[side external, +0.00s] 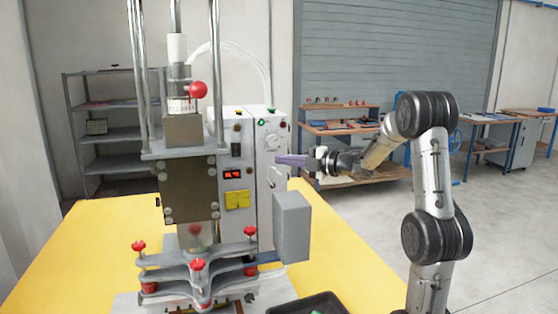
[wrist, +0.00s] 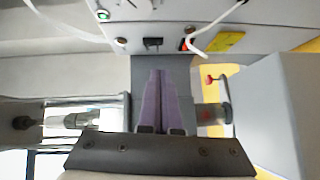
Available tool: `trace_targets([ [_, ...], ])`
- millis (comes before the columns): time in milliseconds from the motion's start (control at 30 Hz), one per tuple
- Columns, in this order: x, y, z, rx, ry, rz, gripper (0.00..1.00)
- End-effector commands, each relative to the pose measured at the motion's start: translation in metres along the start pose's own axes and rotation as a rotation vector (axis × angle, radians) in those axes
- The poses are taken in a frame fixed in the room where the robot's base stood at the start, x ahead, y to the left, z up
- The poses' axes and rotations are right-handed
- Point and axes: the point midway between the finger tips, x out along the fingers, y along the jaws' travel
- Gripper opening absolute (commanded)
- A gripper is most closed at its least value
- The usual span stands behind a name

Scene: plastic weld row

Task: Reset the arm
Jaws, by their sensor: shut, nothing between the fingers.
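My gripper (side external: 291,160) is at the middle of the side view, held level and pointing left toward the machine's control box. Its two purple fingers lie together with nothing between them. In the wrist view the shut fingers (wrist: 160,98) point up the picture toward the grey control box (wrist: 270,12). The arm stands at the right of the side view, bent at its elbow. The gripper is above the yellow table; whether its tips touch the box cannot be told.
The plastic welding machine (side external: 188,190) with red knobs stands on the yellow table (side external: 345,250). A grey block (side external: 292,226) sits below my gripper. A dark tray (side external: 308,304) lies at the front edge. Open air surrounds the arm at the right. Shelves (side external: 105,135) and workbenches (side external: 340,128) stand far behind.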

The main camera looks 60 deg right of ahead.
Motion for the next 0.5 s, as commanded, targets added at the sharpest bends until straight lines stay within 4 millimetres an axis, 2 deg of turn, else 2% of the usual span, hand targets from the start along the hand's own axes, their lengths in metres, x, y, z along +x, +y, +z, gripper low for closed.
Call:
trace_targets([
  [500,0.0031,0.0051,-0.0048,0.013,-0.025,-0.002,0.00],
])
